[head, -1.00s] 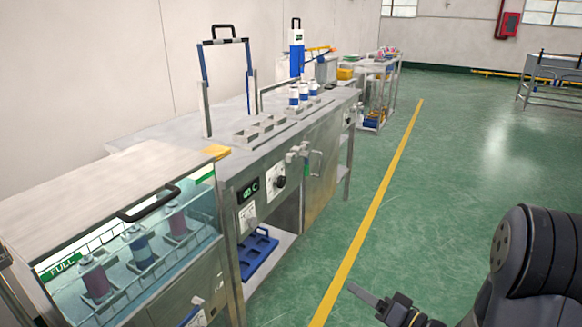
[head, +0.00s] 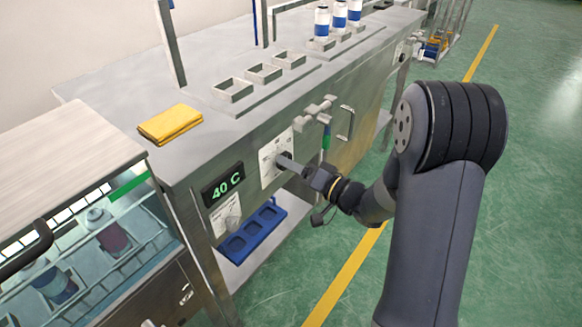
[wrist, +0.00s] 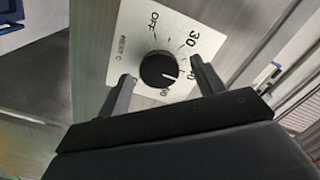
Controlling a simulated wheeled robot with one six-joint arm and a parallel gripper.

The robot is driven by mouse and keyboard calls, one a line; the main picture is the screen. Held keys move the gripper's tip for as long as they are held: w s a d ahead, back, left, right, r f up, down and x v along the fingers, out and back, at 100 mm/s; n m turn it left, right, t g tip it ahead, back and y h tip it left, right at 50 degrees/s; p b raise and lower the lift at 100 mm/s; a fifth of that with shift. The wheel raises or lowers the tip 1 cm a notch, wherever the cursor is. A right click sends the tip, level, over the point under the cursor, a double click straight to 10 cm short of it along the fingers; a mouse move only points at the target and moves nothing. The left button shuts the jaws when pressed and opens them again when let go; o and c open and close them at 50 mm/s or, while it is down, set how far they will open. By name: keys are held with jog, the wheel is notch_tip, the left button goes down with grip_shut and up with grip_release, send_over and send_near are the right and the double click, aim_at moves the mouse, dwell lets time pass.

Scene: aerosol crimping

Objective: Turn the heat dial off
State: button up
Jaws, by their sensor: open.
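The heat dial (wrist: 158,69) is a round black knob on a white plate (wrist: 140,40) marked OFF, 30 and further numbers. Its white pointer mark faces right and slightly down in the wrist view, away from OFF. The dial also shows in the head view (head: 284,158), partly covered by my gripper. My gripper (wrist: 163,84) is open, with one finger on each side of the dial in the wrist view. I cannot tell whether the fingers touch it. A display (head: 223,186) beside the plate reads 40 C.
A valve with a green handle (head: 325,137) and a door handle (head: 346,122) stick out to the right of the dial. A yellow cloth (head: 170,124) lies on the bench top.

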jog(key=shift+w+a, duration=0.45)
jog(key=shift+w, duration=0.15)
jog(key=c, duration=1)
jog(key=shift+o, duration=0.2)
